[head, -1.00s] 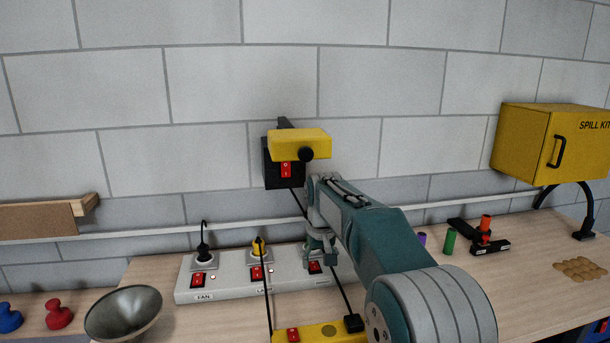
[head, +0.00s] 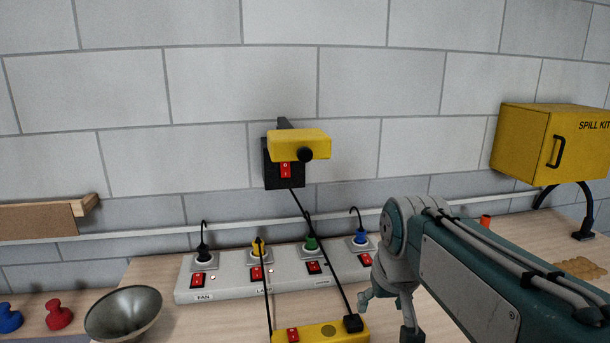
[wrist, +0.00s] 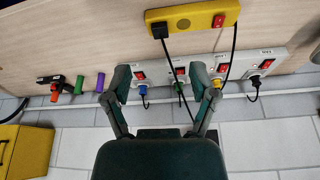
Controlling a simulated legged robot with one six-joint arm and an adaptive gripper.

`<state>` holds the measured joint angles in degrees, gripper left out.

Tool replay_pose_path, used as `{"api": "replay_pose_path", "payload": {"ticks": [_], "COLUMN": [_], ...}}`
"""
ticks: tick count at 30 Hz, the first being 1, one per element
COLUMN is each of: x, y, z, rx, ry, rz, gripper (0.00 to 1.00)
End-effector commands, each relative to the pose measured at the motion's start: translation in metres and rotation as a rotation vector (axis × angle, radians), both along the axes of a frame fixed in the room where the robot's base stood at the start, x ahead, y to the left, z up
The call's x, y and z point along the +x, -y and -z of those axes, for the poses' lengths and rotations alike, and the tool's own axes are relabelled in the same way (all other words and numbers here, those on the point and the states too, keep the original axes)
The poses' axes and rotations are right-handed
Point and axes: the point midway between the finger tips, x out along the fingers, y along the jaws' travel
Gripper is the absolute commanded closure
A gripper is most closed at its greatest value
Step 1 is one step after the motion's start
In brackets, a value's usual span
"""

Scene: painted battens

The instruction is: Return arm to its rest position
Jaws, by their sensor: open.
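My arm reaches in from the right of the head view, and my gripper (head: 386,308) hangs at the right end of the grey power strip (head: 228,286). In the wrist view my gripper (wrist: 168,95) has its two fingers spread apart with nothing held between them. The strip carries a black plug (head: 203,252), a yellow plug (head: 258,248), a green plug (head: 311,243) and a blue plug (head: 361,238), each beside a red switch. Part of the strip's right end is hidden by my gripper.
A yellow switch box (head: 325,333) with a cord lies in front of the strip. A metal bowl (head: 124,313) stands at left. A yellow spill kit cabinet (head: 545,143) hangs at right. A black and yellow device (head: 285,165) is on the wall.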

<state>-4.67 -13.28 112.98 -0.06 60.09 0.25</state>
Motion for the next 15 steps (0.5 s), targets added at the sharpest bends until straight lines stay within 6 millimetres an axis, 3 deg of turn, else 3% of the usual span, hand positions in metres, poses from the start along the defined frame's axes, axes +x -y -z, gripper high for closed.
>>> {"api": "replay_pose_path", "payload": {"ticks": [1,9,15], "x": [-0.018,-0.101,-0.140], "y": [0.005,0.023,0.030], "z": [0.001,0.030,0.056], "rx": [0.001,0.005,0.005], "ry": [0.017,0.093,0.133], "rz": [0.009,0.051,0.073], "gripper": [0.26,0.26,0.26]}}
